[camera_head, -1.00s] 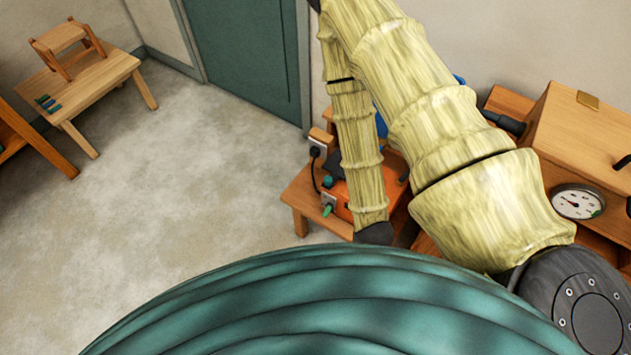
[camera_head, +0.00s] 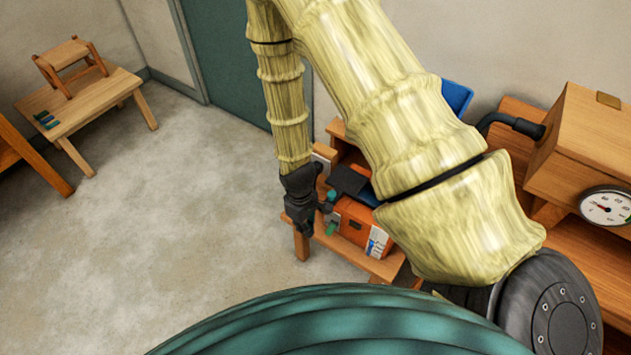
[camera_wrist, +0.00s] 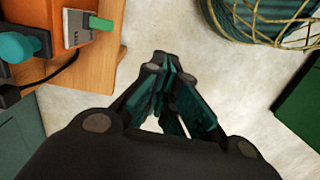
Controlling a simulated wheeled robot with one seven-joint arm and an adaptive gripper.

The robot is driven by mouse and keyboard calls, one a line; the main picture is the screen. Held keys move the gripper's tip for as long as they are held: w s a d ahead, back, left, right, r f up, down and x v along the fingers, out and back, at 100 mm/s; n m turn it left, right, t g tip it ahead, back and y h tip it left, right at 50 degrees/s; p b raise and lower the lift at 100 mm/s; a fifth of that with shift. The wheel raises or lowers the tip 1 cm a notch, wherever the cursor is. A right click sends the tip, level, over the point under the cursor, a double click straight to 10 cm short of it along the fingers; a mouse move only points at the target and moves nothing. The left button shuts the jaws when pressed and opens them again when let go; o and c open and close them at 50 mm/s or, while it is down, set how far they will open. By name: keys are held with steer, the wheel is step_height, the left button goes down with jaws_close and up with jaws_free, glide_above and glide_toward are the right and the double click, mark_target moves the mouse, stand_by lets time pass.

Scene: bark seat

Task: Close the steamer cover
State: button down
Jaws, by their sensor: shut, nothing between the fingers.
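A wooden box with a round white gauge (camera_head: 580,145) stands at the right edge of the head view, partly cut off. An orange machine (camera_head: 362,228) with a dark flap-like part on top sits on a low wooden table. Which of these carries the steamer cover I cannot tell. My gripper (camera_head: 307,228) hangs pointing down at the left side of the orange machine, overlapping its edge in the head view. In the wrist view my gripper (camera_wrist: 158,62) is shut and empty over the floor, with the orange machine (camera_wrist: 60,50) at upper left.
The low wooden table (camera_head: 375,265) ends near my gripper. A black hose (camera_head: 510,122) meets the wooden box. A blue object (camera_head: 457,97) is partly hidden behind my arm. A basket-like thing (camera_wrist: 265,22) shows at upper right in the wrist view.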

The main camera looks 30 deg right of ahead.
steer(key=w+d+r+n+h+b, duration=0.1)
steer(key=w+d+r+b, duration=0.15)
steer(key=w, duration=0.25)
steer(key=w+d+r+n+g+b, duration=0.1)
steer(key=w+d+r+n+b, duration=0.1)
steer(key=w+r, duration=0.25)
steer(key=w+d+r+n+h+b, duration=0.1)
steer(key=w+d+r+b, duration=0.1)
steer(key=w, duration=0.3)
steer(key=s+d+f+p, duration=0.1)
steer(key=s+d+f, duration=0.3)
steer(key=f, duration=0.5)
steer(key=shift+s, duration=0.35)
steer(key=shift+s+r+p, duration=0.1)
steer(key=shift+p, duration=0.2)
